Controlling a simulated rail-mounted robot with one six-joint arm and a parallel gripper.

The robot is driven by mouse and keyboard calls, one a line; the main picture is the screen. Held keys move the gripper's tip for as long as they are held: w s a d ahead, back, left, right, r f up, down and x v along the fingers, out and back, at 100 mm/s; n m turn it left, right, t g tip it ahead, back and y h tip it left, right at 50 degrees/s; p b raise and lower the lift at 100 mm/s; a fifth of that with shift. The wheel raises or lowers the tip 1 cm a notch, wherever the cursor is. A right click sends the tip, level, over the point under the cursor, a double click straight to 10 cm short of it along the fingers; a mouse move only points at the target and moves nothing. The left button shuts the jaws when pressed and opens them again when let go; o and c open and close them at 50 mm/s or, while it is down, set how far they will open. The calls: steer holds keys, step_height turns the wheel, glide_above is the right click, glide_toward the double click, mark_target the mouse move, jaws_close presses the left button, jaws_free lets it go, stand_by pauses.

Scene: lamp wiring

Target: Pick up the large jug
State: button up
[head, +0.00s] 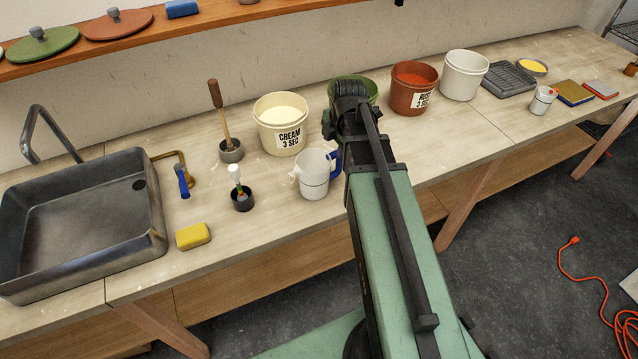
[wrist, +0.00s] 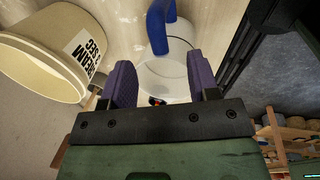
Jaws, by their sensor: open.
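The large jug (head: 314,177) is pale and translucent with a blue handle on its right. It stands upright on the bench in front of the cream bucket. In the wrist view the jug (wrist: 165,80) shows between and beyond my two purple finger pads, with its blue handle (wrist: 156,32) above. My gripper (wrist: 160,72) is open, one finger on each side of the jug in that picture; I cannot tell whether either touches it. In the head view my arm hides the gripper's fingers.
The cream bucket (head: 281,124) stands close behind the jug. A dark cup with a brush (head: 242,198) and a yellow sponge (head: 193,236) lie to its left, beyond them the sink (head: 80,220). A red bucket (head: 412,88), white bucket (head: 463,75) and smaller jug (head: 543,100) stand right.

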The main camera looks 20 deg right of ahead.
mark_target(334, 153)
steer(key=f+b, duration=0.2)
steer(key=f, duration=0.1)
steer(key=w+f+b, duration=0.1)
steer(key=f+b, duration=0.2)
steer(key=shift+w+f, duration=0.2)
steer(key=shift+f, duration=0.2)
steer(key=shift+r, duration=0.25)
steer(key=shift+a, duration=0.1)
jaws_close()
